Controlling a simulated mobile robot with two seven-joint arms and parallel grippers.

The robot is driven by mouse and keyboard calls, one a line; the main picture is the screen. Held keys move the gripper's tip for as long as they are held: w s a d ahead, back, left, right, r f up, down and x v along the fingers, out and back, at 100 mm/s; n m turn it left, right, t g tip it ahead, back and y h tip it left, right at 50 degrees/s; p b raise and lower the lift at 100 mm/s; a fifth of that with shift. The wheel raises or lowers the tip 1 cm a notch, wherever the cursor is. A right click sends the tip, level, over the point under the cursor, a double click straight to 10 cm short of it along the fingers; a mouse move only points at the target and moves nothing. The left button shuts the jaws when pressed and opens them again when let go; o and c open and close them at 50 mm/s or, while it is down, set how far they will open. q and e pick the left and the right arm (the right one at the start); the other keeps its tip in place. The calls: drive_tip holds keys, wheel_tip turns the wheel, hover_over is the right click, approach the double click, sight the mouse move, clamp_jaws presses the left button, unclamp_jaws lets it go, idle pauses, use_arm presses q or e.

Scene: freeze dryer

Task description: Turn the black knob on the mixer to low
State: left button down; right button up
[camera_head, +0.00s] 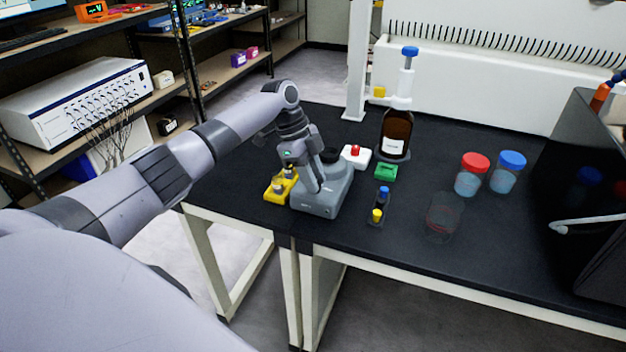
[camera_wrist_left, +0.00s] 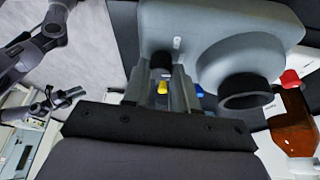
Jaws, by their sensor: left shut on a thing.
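The mixer (camera_head: 335,196) is a small grey machine with a black cup on top, standing near the front left part of the black bench. My left gripper (camera_head: 312,187) is down against its front left side. In the left wrist view the mixer body (camera_wrist_left: 166,27) fills the top, and the dark knob (camera_wrist_left: 161,59) sits between the fingers of my left gripper (camera_wrist_left: 163,76). The fingers are shut on the knob, hiding its sides. I cannot read its setting. My right arm seems to show, small, at the left of the wrist view, its gripper (camera_wrist_left: 68,98) too small to judge.
A yellow rack (camera_head: 276,190) stands close left of the mixer. A small holder with blue and yellow caps (camera_head: 378,207) is at its right. Behind are a white device with a red button (camera_head: 356,156), a green block (camera_head: 386,172) and a brown bottle (camera_head: 396,134). Clear jars stand farther right.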

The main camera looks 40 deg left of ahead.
use_arm(q)
drive_tip(key=shift+m, duration=0.6)
drive_tip(key=c, duration=0.9)
unclamp_jaws()
drive_tip(key=shift+r, duration=0.1)
drive_tip(key=b+v, duration=0.1)
drive_tip(key=v, duration=0.6)
drive_tip(key=shift+w, duration=0.15)
